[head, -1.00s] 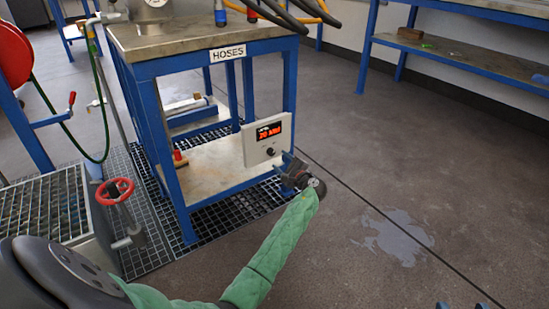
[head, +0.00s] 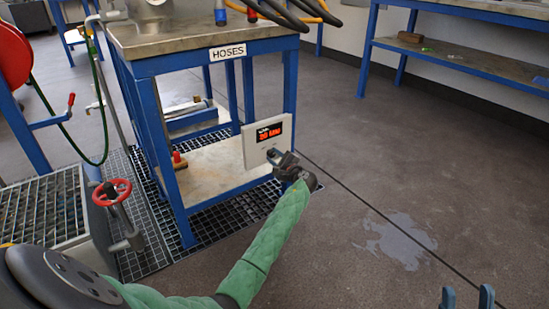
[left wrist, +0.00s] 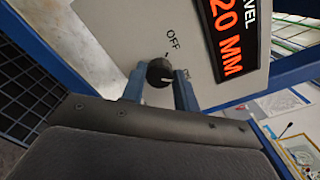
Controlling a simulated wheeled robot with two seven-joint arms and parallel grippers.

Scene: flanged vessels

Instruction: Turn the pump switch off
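The pump switch is a round black knob (left wrist: 158,72) on a white panel (head: 256,146) on the blue hoses bench. In the left wrist view the word OFF is printed beside a tick above the knob. The knob's pale pointer line lies toward the right, away from that tick. My left gripper (head: 282,157) is at the panel and hides the knob in the head view. In the left wrist view its fingers (left wrist: 160,84) stand on either side of the knob, seemingly open; contact is unclear. My right gripper (head: 467,298) is open and empty at the bottom right.
The panel's red display (left wrist: 228,40) reads 20 MM. The hoses bench (head: 215,65) carries hoses and a metal vessel. A red handwheel (head: 111,192) stands left of it. A puddle (head: 398,236) lies on open floor at right. Another blue bench (head: 460,55) stands behind.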

